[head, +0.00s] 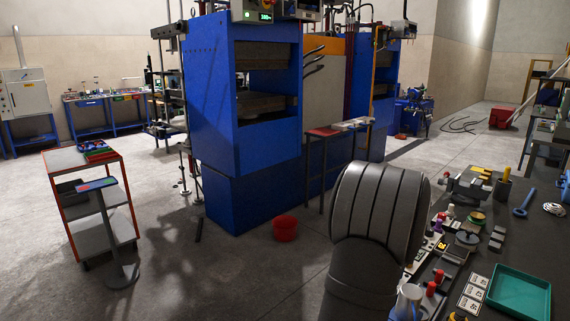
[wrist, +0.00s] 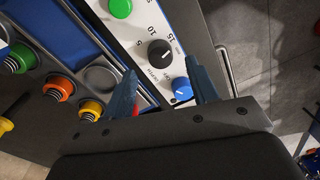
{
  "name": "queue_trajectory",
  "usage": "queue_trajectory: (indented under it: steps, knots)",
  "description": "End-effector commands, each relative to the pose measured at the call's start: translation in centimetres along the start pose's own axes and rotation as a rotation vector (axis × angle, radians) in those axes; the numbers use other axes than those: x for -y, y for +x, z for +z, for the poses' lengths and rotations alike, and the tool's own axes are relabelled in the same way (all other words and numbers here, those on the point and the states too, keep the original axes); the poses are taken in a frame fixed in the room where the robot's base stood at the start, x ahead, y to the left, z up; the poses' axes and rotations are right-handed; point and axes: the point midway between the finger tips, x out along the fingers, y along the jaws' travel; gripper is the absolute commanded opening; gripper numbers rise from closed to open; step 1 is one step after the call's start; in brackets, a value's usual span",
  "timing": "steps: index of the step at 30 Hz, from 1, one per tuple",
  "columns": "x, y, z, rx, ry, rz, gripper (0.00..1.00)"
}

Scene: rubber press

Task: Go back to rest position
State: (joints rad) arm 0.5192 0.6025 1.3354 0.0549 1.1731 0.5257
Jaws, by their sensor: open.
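My gripper (wrist: 160,67) shows in the wrist view with its two dark blue fingers apart and nothing held between them. The fingers point at a white control panel (wrist: 137,22). A black knob (wrist: 160,52) with a dial marked 5, 10 and 15 lies between the fingertips in the picture. A blue knob (wrist: 181,89) is close beside the right finger. A green button (wrist: 120,8) is at the top. I cannot tell whether the fingers touch the panel. In the head view my grey arm rises at lower centre, and the gripper is hidden.
Orange (wrist: 58,89), green and yellow round buttons sit left of the panel. In the head view, a blue press (head: 217,110) stands ahead, with a red bucket (head: 285,228) by it. A cluttered bench with a green tray (head: 519,292) is at right, a cart (head: 115,223) at left.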

Motion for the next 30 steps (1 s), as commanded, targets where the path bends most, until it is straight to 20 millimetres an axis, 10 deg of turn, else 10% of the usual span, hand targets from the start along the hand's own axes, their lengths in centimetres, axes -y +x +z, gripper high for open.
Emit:
queue_trajectory:
  steps: [20, 30]
  knots:
    - [0.0, -13.6, 0.0, -0.002, 0.001, -0.001, 0.53]
    - [0.0, -5.9, 0.1, 0.003, 0.0, 0.002, 0.53]
